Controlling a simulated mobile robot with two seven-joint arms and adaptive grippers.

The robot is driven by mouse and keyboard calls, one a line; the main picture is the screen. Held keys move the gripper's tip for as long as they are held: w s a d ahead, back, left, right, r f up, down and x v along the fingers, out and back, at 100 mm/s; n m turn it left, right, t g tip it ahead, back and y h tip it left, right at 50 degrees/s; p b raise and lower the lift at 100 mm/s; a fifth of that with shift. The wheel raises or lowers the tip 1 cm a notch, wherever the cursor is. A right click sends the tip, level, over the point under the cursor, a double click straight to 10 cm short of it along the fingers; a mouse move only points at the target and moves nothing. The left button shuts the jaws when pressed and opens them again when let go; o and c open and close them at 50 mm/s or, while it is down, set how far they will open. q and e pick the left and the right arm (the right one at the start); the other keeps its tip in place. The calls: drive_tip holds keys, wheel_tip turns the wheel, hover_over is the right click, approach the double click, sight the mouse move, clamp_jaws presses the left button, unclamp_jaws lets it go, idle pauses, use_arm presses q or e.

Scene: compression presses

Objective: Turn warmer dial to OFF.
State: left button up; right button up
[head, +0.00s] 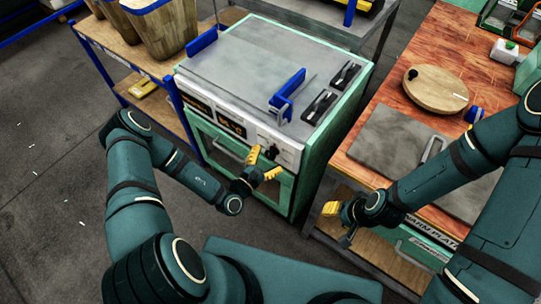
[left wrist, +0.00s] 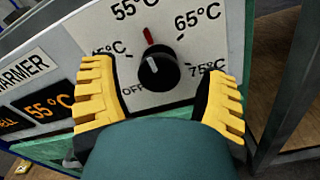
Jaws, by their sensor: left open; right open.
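The warmer dial (left wrist: 158,70) is a round black knob on a white panel in the left wrist view. A red pointer at its upper edge points up toward the 55°C mark. OFF (left wrist: 132,90) is printed at its lower left, with 45, 65 and 75°C around it. In the head view the dial (head: 273,151) is on the front of the green warmer (head: 240,172). My left gripper (head: 263,165) is open in front of the dial, its yellow fingers on either side; contact cannot be told. My right gripper (head: 338,222) is open and empty, near the right bench.
A lit display (left wrist: 48,108) beside the dial reads 55°C. The right bench (head: 385,105) bears a grey plate (head: 395,140) and a round wooden board (head: 436,88). A shelf (head: 105,45) with baskets (head: 165,28) stands left.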

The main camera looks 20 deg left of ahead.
use_arm(q)
drive_tip(key=shift+x, duration=0.85)
drive_tip(key=c, duration=1.2)
